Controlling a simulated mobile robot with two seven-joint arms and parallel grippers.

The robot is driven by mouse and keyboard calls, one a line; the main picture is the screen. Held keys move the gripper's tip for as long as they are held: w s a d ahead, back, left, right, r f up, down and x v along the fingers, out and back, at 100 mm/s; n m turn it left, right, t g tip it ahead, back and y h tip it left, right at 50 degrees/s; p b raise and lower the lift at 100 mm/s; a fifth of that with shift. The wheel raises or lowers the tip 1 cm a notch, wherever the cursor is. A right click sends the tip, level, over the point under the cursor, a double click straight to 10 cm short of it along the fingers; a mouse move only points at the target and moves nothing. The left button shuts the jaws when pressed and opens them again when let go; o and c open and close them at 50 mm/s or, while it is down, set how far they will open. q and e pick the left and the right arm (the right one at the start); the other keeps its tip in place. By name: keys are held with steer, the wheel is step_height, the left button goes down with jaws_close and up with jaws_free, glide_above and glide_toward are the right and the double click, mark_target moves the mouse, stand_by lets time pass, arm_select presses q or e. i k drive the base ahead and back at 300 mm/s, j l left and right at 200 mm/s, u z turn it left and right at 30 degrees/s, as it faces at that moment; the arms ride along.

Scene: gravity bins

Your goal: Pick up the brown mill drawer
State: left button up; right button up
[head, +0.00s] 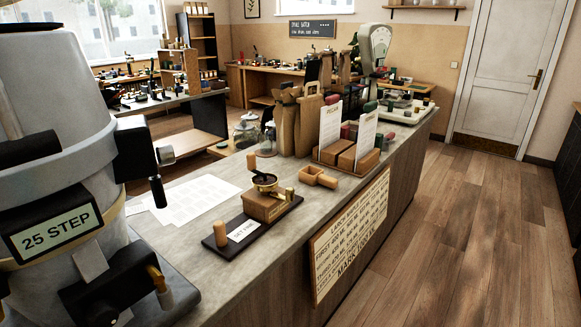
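A small brown wooden drawer (318,178), open at the top with a round knob, sits on the grey counter (215,262), close to its right-hand edge. I take it to be the mill drawer. A wooden hand mill (265,205) with a dark metal top and crank stands left of it on a dark board (218,243). The board also carries a small white card and an upright wooden peg. The drawer is apart from the mill. Neither of my grippers shows in the head view.
A large grey grinder (60,110) labelled "25 STEP" fills the left. Paper bags (308,115), a wooden rack with cards (345,155) and a scale (376,50) stand behind the drawer. White sheets (195,198) lie left of the mill. The wooden floor (480,230) at right is clear.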

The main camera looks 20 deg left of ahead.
mark_target(311, 176)
steer(key=i+l+u, duration=0.2)
steer(key=i+u, duration=0.2)
steer(key=i+l+u, duration=0.25)
steer(key=u, duration=0.2)
steer(key=i+l+u, duration=0.25)
steer(key=l+u, duration=0.15)
steer(key=i+l+u, duration=0.15)
steer(key=l+u, duration=0.25)
